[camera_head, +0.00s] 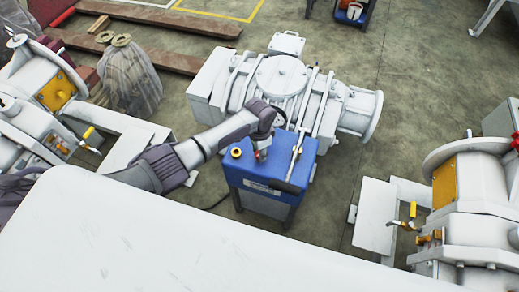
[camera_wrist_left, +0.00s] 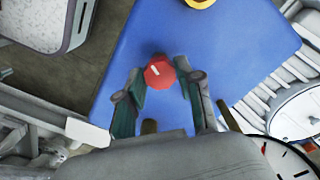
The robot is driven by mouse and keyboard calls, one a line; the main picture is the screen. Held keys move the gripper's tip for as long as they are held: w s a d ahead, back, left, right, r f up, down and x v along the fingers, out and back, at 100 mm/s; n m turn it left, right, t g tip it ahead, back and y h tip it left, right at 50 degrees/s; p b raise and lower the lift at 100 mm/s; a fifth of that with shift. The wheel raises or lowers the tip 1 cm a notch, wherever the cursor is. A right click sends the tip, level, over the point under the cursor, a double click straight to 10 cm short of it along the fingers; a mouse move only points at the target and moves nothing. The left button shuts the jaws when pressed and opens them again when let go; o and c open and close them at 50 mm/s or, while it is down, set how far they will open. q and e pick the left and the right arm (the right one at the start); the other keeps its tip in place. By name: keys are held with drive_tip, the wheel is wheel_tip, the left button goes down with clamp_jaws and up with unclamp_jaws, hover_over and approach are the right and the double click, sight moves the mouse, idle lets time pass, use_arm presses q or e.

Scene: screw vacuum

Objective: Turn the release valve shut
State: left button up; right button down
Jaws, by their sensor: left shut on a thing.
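The release valve, a small red knob (camera_wrist_left: 158,72) with a white mark, sits on the flat top of a blue unit (camera_wrist_left: 225,45). My left gripper (camera_head: 262,153) reaches down over the blue unit (camera_head: 285,172) in the head view, and the knob is mostly hidden there. In the left wrist view the fingers of my left gripper (camera_wrist_left: 160,78) stand on either side of the knob and are shut on it. How far the knob is turned cannot be told. My right gripper is not in view.
A yellow ring fitting (camera_head: 236,152) sits on the blue unit, left of my gripper. A large white pump (camera_head: 280,75) stands right behind. More white machines stand at the left (camera_head: 40,100) and right (camera_head: 475,200). Brown beams (camera_head: 160,20) lie behind. Open floor shows at the right back.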

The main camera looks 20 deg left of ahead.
use_arm(q)
drive_tip(key=m, duration=0.3)
drive_tip(key=shift+m, duration=0.4)
drive_tip(key=m, duration=0.2)
drive_tip(key=shift+m, duration=0.3)
drive_tip(key=m, duration=0.6)
drive_tip(key=o, duration=1.2)
drive_tip(key=shift+c, duration=0.2)
